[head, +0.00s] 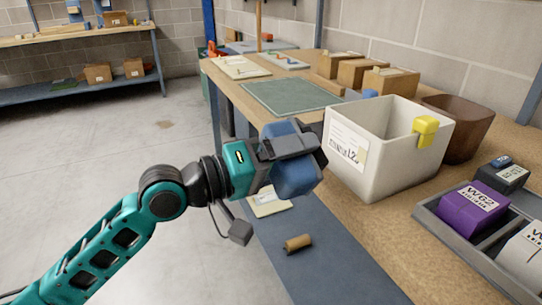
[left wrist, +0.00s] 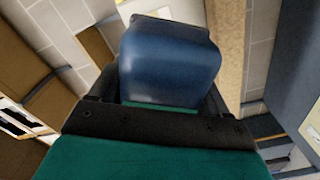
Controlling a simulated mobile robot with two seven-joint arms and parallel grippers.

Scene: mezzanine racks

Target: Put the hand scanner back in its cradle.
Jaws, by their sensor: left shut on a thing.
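My left gripper (head: 290,148) is shut on a blue, rounded, blocky thing (head: 296,178) that looks like the hand scanner. It is held in the air to the left of the white bin, above the lower blue-grey shelf. In the left wrist view the blue body (left wrist: 170,60) fills the space between the fingers, and its far side is hidden. I cannot clearly make out a cradle. A yellow block-shaped piece (head: 425,125) sits over the white bin's right rim. My right gripper is not in view.
The white bin (head: 380,178) stands on the wooden bench (head: 377,225). A brown bin (head: 462,130) is behind it. A grey tray (head: 450,238) at right holds a purple box (head: 470,207). A brown roll (head: 298,243) lies on the lower shelf (head: 325,275). A green mat (head: 290,96) lies farther back.

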